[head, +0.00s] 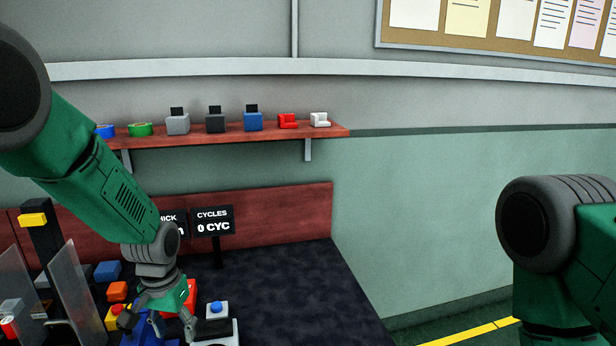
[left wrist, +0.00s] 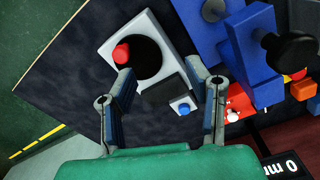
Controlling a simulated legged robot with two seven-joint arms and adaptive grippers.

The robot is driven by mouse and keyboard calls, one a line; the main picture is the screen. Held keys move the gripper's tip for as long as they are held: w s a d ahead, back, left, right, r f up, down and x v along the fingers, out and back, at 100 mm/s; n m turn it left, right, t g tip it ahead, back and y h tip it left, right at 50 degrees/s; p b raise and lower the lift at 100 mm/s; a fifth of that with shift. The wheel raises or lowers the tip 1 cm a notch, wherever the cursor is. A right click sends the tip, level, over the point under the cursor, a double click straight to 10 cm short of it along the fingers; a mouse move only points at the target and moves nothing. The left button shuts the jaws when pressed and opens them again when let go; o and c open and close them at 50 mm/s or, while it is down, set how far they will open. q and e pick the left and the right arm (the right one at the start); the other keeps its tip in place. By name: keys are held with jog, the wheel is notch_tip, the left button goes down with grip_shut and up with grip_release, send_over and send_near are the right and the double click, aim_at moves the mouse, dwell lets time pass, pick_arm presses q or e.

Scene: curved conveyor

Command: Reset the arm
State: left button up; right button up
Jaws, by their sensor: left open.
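My left arm comes in from the left of the head view, bent down over the dark table. Its gripper (head: 160,318) is open, with its fingers spread. It also shows in the left wrist view (left wrist: 160,78), with nothing held between the fingertips. Beyond the fingers is a white box (left wrist: 114,46) with a red knob (left wrist: 122,54), a black round part and a blue button (left wrist: 183,109). In the head view the blue button (head: 216,307) shows just right of the gripper. My right arm shows at the right edge, its gripper out of the picture.
Blue machine parts (left wrist: 252,50) stand beside the white box. Clear panels (head: 76,290), an orange block (head: 117,291) and a red part crowd the table's left. A wall shelf (head: 240,135) holds several small items. The table's right (head: 310,290) is clear.

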pick_arm(q)
jog(key=s+d+f, duration=0.2)
jog(key=f, duration=0.1)
jog(key=s+d+f+b, duration=0.1)
jog(key=shift+s+f, duration=0.35)
jog(key=s+a+f+b, duration=0.3)
jog(key=s+f, duration=0.8)
jog(key=f, duration=0.1)
jog(key=s+f+b, duration=0.2)
jog(key=s+f, duration=0.1)
jog(key=s, duration=0.6)
jog(key=s+f+b, duration=0.1)
jog(key=s+f, duration=0.2)
jog(key=s, duration=0.6)
jog(key=shift+s+d+f+n+t+b, duration=0.15)
jog(key=shift+s+f+n+t+b, duration=0.15)
jog(key=shift+n+b, duration=0.1)
pick_arm(e)
notch_tip(320, 180, down, 8)
jog(key=d, duration=0.1)
jog(key=shift+s+d, duration=0.3)
jog(key=shift+d, duration=0.1)
pick_arm(q)
jog(key=shift+a+f, duration=0.1)
jog(key=shift+a, duration=0.25)
pick_arm(e)
jog(key=shift+a, duration=0.35)
